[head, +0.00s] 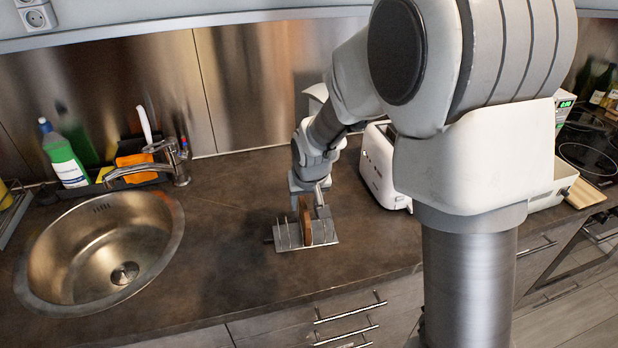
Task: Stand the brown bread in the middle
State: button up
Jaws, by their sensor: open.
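A small metal rack (284,245) with several thin upright dividers stands on the dark countertop in front of my arm. The brown bread (307,226), a thin brown slice, stands upright among the dividers near the middle of the rack, slightly right of centre. My gripper (308,197) points down at the top of the bread, with its fingers open to either side. The arm and fingers partly hide the bread's upper end. I cannot tell whether a finger touches it.
A white toaster (383,170) stands behind and right of the rack. A round steel sink (60,262) with a tap (180,172) is at the left. A green bottle (65,158) stands behind the sink. The counter between sink and rack is clear.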

jog(key=v, duration=1.5)
jog(key=shift+p, duration=0.45)
jog(key=shift+s+r, duration=0.1)
jog(key=shift+s, duration=0.05)
